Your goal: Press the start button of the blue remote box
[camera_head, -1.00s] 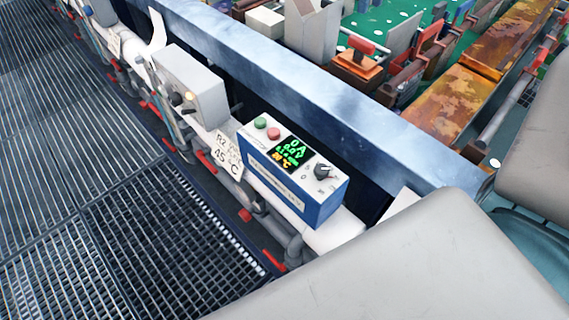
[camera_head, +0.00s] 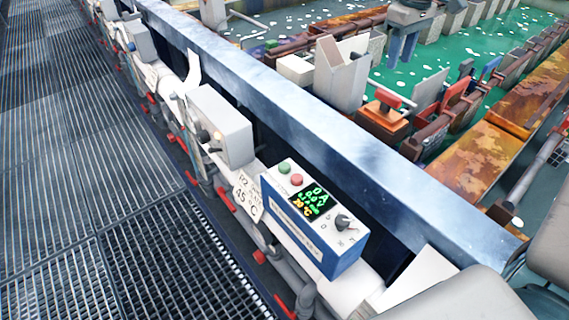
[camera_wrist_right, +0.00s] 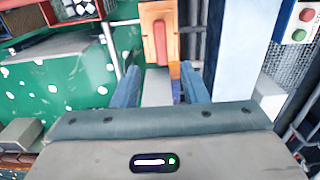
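The blue remote box (camera_head: 312,228) sits on the pipe ledge beside the long blue-grey beam in the head view. Its white top has a green button (camera_head: 284,167), a red button (camera_head: 296,180), a lit display (camera_head: 314,201) and a black knob (camera_head: 342,222). In the right wrist view, part of the box's panel shows at the top right, with the red button (camera_wrist_right: 305,15) and green button (camera_wrist_right: 299,35). My right gripper (camera_head: 402,58) hangs over the green tank, across the beam and apart from the box. Its fingers (camera_wrist_right: 162,88) are open and empty. My left gripper is out of view.
The beam (camera_head: 330,130) runs between the box and the green tank (camera_head: 420,70). A grey box (camera_head: 220,125) stands left of the blue one, with a 45 °C label (camera_head: 247,195) between them. An orange block (camera_head: 383,118) and rusty plates (camera_head: 475,160) lie right. Grating floor is clear at left.

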